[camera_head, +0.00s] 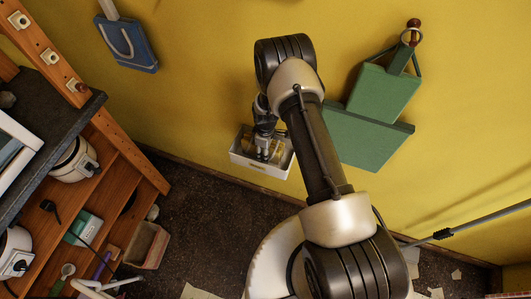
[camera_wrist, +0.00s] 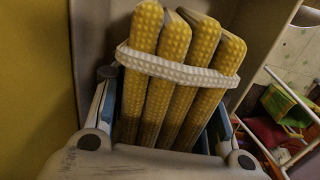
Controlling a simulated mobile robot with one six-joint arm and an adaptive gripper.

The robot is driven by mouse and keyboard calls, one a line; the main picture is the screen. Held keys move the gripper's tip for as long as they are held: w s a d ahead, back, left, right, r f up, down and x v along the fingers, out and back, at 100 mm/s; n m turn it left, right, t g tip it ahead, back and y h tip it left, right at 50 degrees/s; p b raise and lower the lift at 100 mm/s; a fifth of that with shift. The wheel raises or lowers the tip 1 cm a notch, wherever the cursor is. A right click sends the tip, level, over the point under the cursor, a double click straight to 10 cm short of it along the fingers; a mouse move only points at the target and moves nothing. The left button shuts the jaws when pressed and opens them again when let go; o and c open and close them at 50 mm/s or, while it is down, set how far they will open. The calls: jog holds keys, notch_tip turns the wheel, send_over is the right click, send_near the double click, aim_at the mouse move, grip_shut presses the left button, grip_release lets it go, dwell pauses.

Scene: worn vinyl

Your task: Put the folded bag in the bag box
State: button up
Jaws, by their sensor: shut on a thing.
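The folded bag (camera_wrist: 172,80) fills the middle of the wrist view as several yellow, knobbly folds under a white band. My gripper (camera_wrist: 168,115) has one finger on each side of it and is shut on it. The bag box, a white open-topped box (camera_head: 258,168), is by the yellow wall in the head view. My gripper (camera_head: 264,148) points down at its opening there, with a little yellow showing beside it. Pale walls, apparently the box's (camera_wrist: 262,35), stand around the bag in the wrist view. Whether the bag touches the box's bottom is hidden.
A wooden shelf unit (camera_head: 125,160) with a dark top stands at left. Dark worn floor lies below. Colourful items (camera_wrist: 285,110) lie beyond the box at right.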

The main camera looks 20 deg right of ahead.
jog(key=shift+f, duration=0.75)
jog(key=shift+f, duration=0.1)
jog(key=o, duration=1.1)
notch_tip(320, 180, up, 12)
jog(key=p, duration=0.2)
jog(key=shift+p, duration=0.4)
jog(key=s+r+m+t, duration=0.1)
jog(key=s+r+m, duration=0.15)
jog(key=r, duration=1.25)
jog(key=s+r+m+t, duration=0.1)
jog(key=s+r+m, duration=0.15)
jog(key=r, duration=1.25)
jog(key=s+r+m+t, duration=0.1)
jog(key=s+r+m, duration=0.1)
jog(key=s+r, duration=0.2)
jog(key=s+r+m, duration=0.2)
jog(key=s+r, duration=0.2)
jog(key=s, duration=0.7)
jog(key=s+r+m+t, duration=0.1)
jog(key=s+r, duration=0.3)
jog(key=s, duration=0.3)
jog(key=shift+s+a+r+m+t, duration=0.15)
jog(key=shift+a+m+t, duration=0.15)
jog(key=shift+a+m, duration=0.1)
